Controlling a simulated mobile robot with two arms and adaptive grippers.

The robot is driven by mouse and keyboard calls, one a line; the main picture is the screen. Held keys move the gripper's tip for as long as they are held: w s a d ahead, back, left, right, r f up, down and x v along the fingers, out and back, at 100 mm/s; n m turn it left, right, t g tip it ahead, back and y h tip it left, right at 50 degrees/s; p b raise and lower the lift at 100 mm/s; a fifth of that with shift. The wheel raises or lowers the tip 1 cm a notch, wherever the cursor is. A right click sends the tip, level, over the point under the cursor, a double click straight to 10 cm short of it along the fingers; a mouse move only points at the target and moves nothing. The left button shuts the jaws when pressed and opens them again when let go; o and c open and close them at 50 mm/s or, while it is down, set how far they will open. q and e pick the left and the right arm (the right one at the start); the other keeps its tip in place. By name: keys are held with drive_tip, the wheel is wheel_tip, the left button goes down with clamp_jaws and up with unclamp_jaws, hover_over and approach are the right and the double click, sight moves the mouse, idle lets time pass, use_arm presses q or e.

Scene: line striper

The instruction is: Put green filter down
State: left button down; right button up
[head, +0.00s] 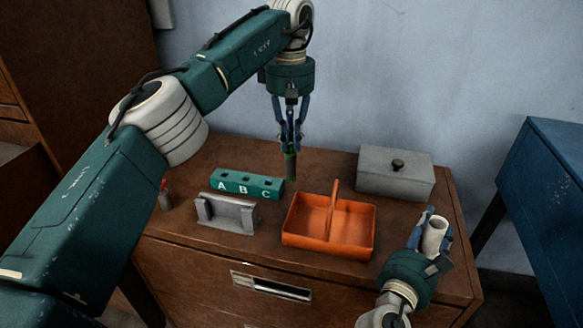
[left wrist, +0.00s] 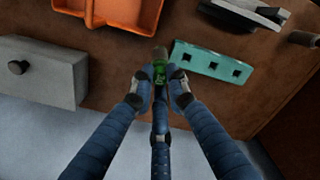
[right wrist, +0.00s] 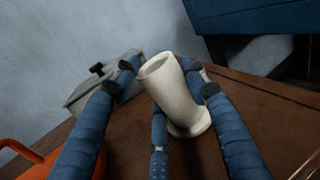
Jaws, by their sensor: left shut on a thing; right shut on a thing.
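The green filter (head: 290,163) is a slim green cylinder held upright by my left gripper (head: 291,140), which is shut on it. It hangs over the back of the cabinet top, right of the teal A B C block. The left wrist view shows the filter (left wrist: 160,71) between the fingertips; whether its lower end touches the top, I cannot tell. My right gripper (head: 430,232) is shut on a white hollow cup-like piece with a flared end (right wrist: 172,92), above the cabinet's right front corner.
The teal block (head: 247,185) has several square holes. A grey bracket (head: 227,213) stands before it. An orange basket (head: 328,225) with a handle and a grey lidded box (head: 396,173) are to the right. A red-topped item (head: 164,193) stands at left.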

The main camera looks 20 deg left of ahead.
use_arm(q)
drive_tip(key=shift+f, duration=3.1)
drive_tip(key=c, duration=1.7)
unclamp_jaws()
drive_tip(key=shift+f, duration=0.1)
